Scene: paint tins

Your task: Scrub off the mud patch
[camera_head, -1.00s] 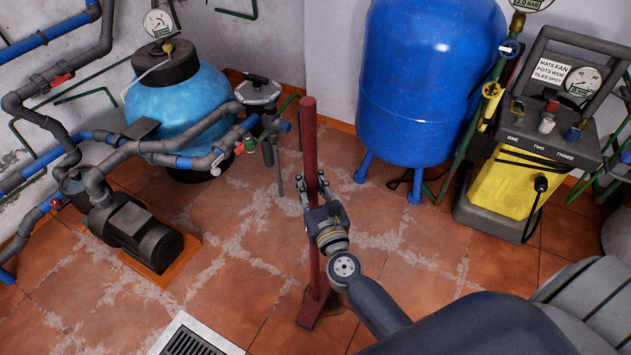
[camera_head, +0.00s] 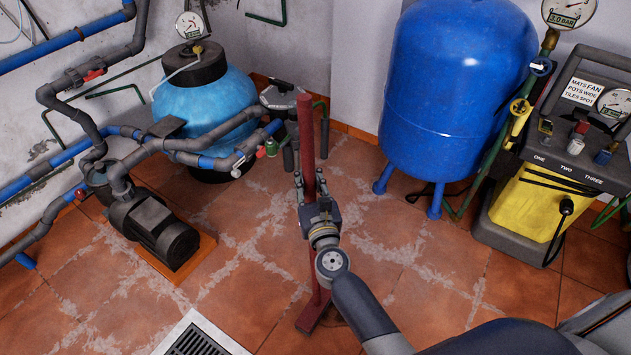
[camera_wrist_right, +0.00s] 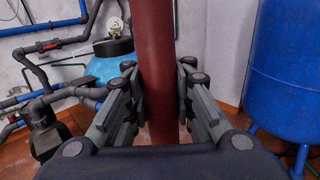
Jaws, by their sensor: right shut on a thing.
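A long dark red pole (camera_head: 306,130) stands nearly upright, with a flat red scrubber head (camera_head: 315,312) at its foot on the tiled floor. My right gripper (camera_head: 311,190) is shut on the pole around mid-height. In the right wrist view the pole (camera_wrist_right: 158,60) runs between the fingers. A dark brown mud patch (camera_head: 339,319) shows on the tiles beside the head, on its right; the head seems to cover part of it, and its full extent is unclear. My left gripper is out of view.
A floor drain (camera_head: 198,340) lies left of the scrubber head. A pump (camera_head: 155,230), pipes and a light-blue tank (camera_head: 215,95) stand at left. A large blue tank (camera_head: 460,90) and a yellow machine (camera_head: 530,205) stand at right. The pale-streaked tiles between are clear.

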